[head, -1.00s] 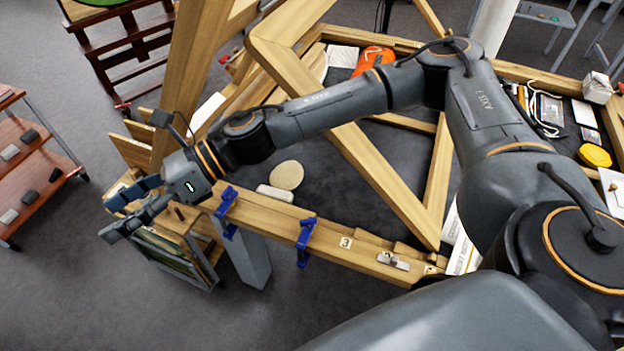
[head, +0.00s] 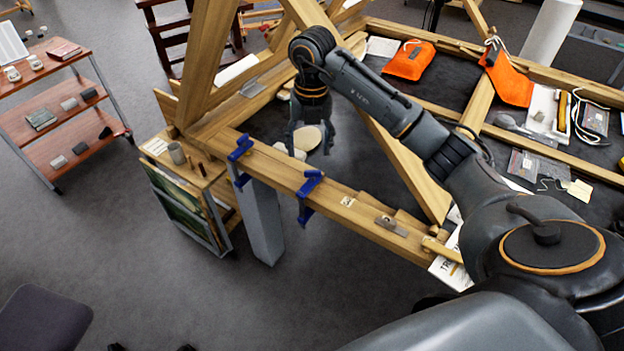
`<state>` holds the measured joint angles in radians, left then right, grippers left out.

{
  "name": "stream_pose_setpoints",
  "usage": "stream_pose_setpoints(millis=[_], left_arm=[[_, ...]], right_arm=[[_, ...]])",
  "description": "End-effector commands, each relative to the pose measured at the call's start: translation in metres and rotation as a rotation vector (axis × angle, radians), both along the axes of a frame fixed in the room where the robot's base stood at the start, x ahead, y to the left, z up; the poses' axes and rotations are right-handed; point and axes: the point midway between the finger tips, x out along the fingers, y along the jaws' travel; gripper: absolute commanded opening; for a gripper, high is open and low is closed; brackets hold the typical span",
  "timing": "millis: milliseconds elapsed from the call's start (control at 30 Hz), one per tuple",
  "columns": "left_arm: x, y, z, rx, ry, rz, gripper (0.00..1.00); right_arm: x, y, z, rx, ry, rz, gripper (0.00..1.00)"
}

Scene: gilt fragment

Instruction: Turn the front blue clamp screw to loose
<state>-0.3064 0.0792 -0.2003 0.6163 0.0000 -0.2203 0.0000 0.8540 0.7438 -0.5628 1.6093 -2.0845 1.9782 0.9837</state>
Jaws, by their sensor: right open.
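Two blue clamps sit on the near wooden beam (head: 270,165). One blue clamp (head: 240,150) is at the beam's left part. The other blue clamp (head: 308,187) is farther right and nearer to me. Their screw parts hang along the beam's near side, too small to show how tight they are. My right gripper (head: 311,142) points down with its fingers apart and empty. It appears behind the beam in the picture, between the two clamps and apart from both. My left gripper is out of view.
A round pale disc (head: 308,138) lies behind the gripper. Slanting wooden beams (head: 405,170) stand close to my arm. Orange pouches (head: 409,60) lie at the back. A wooden side stand (head: 185,160) and a shelf cart (head: 65,100) are at left.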

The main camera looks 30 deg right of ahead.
Motion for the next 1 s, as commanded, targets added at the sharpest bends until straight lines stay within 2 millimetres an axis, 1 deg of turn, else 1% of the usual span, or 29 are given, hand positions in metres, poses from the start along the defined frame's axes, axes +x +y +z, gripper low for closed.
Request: stream_pose_setpoints(millis=[67, 167, 300, 400, 600, 733, 967, 1000], left_arm=[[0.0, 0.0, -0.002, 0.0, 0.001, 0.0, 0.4], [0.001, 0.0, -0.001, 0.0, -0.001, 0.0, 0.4], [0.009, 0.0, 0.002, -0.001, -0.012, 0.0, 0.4], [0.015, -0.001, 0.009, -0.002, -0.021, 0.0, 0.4], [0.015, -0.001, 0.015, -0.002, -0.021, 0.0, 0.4], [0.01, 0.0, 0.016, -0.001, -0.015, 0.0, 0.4], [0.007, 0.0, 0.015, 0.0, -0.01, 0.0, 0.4], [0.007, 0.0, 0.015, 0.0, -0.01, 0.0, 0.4]], right_arm=[[-0.002, -0.009, -0.002, -0.023, 0.01, -0.059, 0.62], [-0.003, -0.013, -0.008, -0.034, 0.015, -0.084, 0.62], [-0.004, -0.013, -0.027, -0.033, 0.018, -0.084, 0.62], [-0.004, -0.013, -0.042, -0.033, 0.018, -0.083, 0.62], [-0.003, -0.013, -0.067, -0.033, 0.013, -0.082, 0.62], [-0.002, -0.013, -0.075, -0.033, 0.012, -0.081, 0.62], [-0.002, -0.013, -0.076, -0.033, 0.01, -0.08, 0.62], [-0.002, -0.013, -0.076, -0.033, 0.01, -0.08, 0.58]])
